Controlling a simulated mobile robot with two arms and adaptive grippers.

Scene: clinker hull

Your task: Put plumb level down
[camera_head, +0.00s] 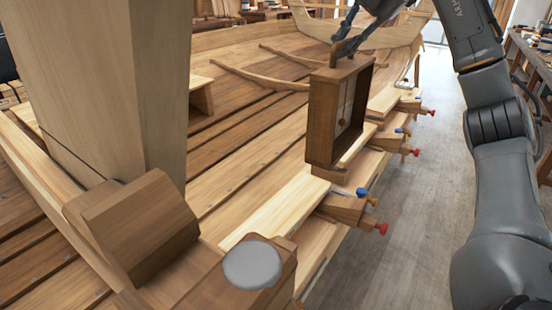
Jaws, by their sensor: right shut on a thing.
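The plumb level (322,115) is a dark brown wooden box frame with a pale panel and a small red bob inside. It hangs upright beneath my right gripper (345,46), which is shut on its top. Its lower edge overlaps the planks at the hull's right side in the picture; I cannot tell whether it touches them. My right arm comes in from the right. My left gripper is not in view.
Wooden clamps with red and blue ends (348,207) line the hull's plank edge. A thick wooden post (110,80) stands at the left. A pale grey disc (252,265) lies on a wooden block in front. A cluttered bench (530,60) is at the far right, past clear floor.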

